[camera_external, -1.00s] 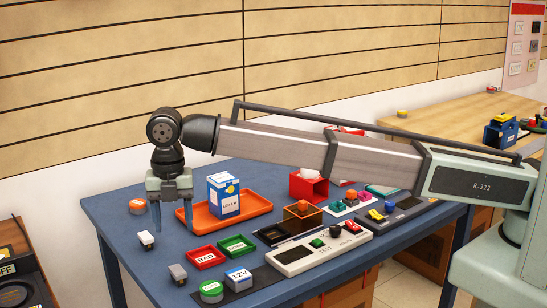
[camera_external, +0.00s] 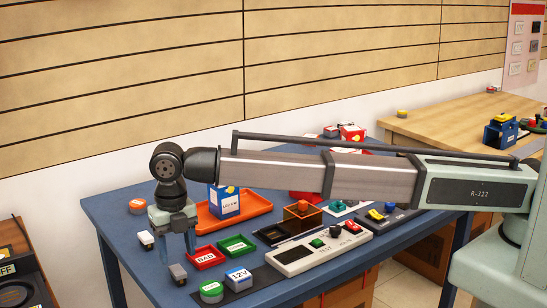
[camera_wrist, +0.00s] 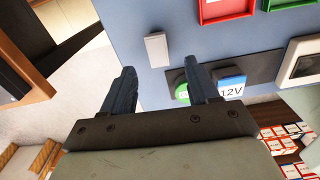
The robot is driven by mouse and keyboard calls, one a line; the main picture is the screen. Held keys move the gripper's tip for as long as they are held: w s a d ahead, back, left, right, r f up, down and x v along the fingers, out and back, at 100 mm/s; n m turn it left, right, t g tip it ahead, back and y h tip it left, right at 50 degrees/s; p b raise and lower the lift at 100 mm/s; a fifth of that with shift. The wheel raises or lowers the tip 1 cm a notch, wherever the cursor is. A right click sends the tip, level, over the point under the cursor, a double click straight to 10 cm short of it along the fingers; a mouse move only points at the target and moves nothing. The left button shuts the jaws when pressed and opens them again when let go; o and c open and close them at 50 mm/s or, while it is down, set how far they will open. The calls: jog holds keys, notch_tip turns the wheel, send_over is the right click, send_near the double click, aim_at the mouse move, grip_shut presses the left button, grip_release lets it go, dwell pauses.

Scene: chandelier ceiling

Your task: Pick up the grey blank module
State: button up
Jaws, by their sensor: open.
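The grey blank module (camera_external: 178,273) is a small grey block standing near the front edge of the blue table. In the wrist view the grey module (camera_wrist: 156,50) lies just beyond my fingertips, roughly in line with the gap between them. My gripper (camera_external: 177,251) points down above and slightly behind the module in the external view. In the wrist view my gripper (camera_wrist: 160,67) is open, with nothing between its fingers.
A white module (camera_external: 146,240) stands left of my gripper. A green-topped round piece (camera_external: 211,291) and the 12V block (camera_external: 239,277) stand close on the right. Red (camera_external: 206,258) and green (camera_external: 237,245) trays lie behind them. The table's front edge is near.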

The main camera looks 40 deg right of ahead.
aim_at(177, 269)
jog(key=shift+w+a+f, duration=0.1)
jog(key=shift+w+f, duration=0.05)
jog(key=shift+f, duration=1.5)
jog(key=shift+w+f, duration=0.15)
jog(key=shift+f, duration=1.45)
jog(key=c, duration=1)
